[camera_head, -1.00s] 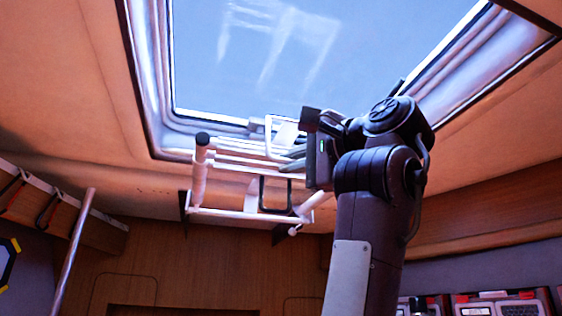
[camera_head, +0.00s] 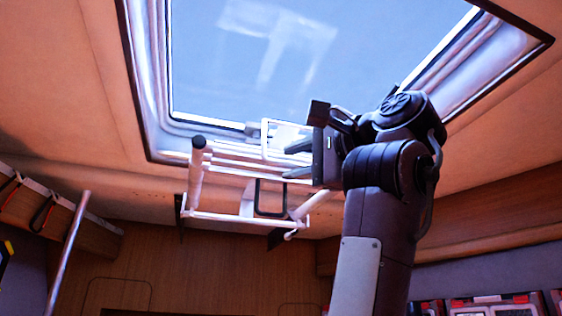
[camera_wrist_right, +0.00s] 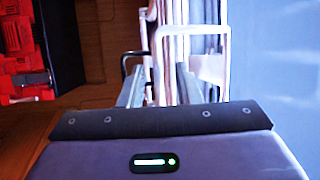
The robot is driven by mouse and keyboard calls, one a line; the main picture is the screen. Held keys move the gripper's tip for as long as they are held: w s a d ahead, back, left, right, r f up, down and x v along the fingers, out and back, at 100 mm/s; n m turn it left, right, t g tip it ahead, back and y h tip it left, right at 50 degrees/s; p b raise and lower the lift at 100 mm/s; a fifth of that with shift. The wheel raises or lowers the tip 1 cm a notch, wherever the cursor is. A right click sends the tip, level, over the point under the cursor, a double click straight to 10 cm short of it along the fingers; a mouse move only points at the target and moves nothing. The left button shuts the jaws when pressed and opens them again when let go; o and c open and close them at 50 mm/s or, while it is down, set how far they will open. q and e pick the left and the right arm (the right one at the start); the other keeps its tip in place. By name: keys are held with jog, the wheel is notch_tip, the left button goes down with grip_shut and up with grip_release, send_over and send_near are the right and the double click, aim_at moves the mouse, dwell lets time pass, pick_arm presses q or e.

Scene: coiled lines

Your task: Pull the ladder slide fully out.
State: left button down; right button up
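The ladder is a white tubular frame (camera_head: 240,219) hanging under the ceiling hatch, with a black-capped post (camera_head: 198,150) at its left. A black loop handle (camera_head: 271,212) sits in its middle and a white loop (camera_head: 264,140) stands above. My right gripper (camera_head: 298,160) is at the ladder's right side, its two fingers apart, pointing left beside the white loop. In the right wrist view, the fingers of my right gripper (camera_wrist_right: 160,90) are apart with white rails beyond them. The white loop (camera_wrist_right: 195,32) and black loop (camera_wrist_right: 126,54) show too. Contact cannot be told. My left gripper is out of view.
The hatch (camera_head: 300,60) fills the top, with a thick pale frame. A metal pole (camera_head: 68,255) and a wall rack (camera_head: 60,210) stand at left. Red-and-white boxes (camera_head: 495,305) are at lower right. Red items (camera_wrist_right: 20,60) show in the wrist view.

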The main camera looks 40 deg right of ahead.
jog(key=r+b+v, duration=0.1)
jog(key=b+v, duration=0.1)
jog(key=v, duration=0.4)
jog(key=shift+s+f, duration=0.15)
jog(key=shift+f, duration=0.2)
jog(key=shift+s, duration=0.1)
